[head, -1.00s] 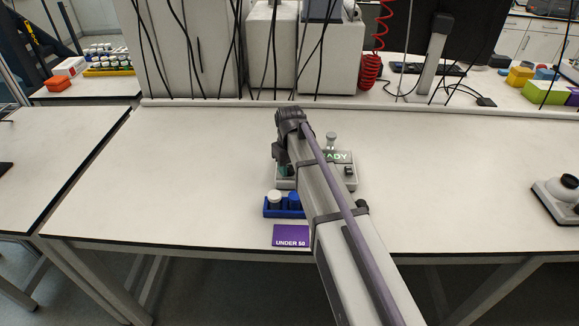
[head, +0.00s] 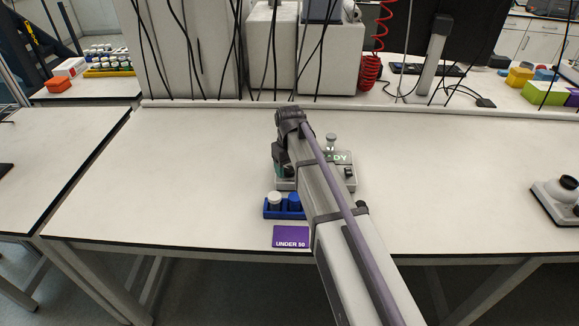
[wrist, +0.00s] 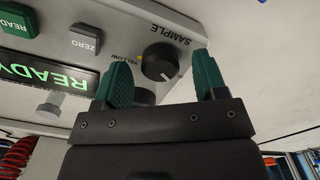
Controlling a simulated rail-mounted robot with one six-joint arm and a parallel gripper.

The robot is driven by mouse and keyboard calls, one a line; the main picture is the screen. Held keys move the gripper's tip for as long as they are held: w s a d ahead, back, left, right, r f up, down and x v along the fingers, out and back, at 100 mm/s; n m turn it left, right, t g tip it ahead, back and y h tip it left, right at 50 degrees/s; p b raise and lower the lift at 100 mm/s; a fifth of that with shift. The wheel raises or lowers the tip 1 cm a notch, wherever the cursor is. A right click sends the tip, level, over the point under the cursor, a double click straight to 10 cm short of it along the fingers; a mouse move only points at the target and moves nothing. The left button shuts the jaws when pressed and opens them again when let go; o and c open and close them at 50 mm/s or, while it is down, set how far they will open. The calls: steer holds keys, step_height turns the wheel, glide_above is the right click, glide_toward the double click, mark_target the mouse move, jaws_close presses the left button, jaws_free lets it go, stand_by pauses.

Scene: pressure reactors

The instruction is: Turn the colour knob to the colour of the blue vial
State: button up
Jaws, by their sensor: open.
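The grey device (head: 348,185) on the table is partly hidden by my arm in the head view. In the wrist view its panel (wrist: 105,20) appears upside down, with a black round knob (wrist: 158,63) beside the words SAMPLE and YELLOW and a small yellow mark. My gripper (wrist: 162,66) is open, its two green fingers on either side of the knob in that view; I cannot tell whether they touch it. A blue vial (head: 293,201) stands in a blue rack (head: 284,214), right of a white-capped vial (head: 274,201).
A purple UNDER 50 sign (head: 291,237) lies in front of the rack. The device has a lit green READY display (wrist: 45,80), a ZERO button (wrist: 85,43) and a green button (wrist: 14,23).

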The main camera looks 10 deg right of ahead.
mark_target(290, 169)
step_height(290, 169, up, 10)
steer(key=p, duration=0.9)
steer(key=s+m, duration=0.3)
steer(key=s, duration=1.8)
steer(key=shift+s+m, duration=0.3)
steer(key=shift+c, duration=0.4)
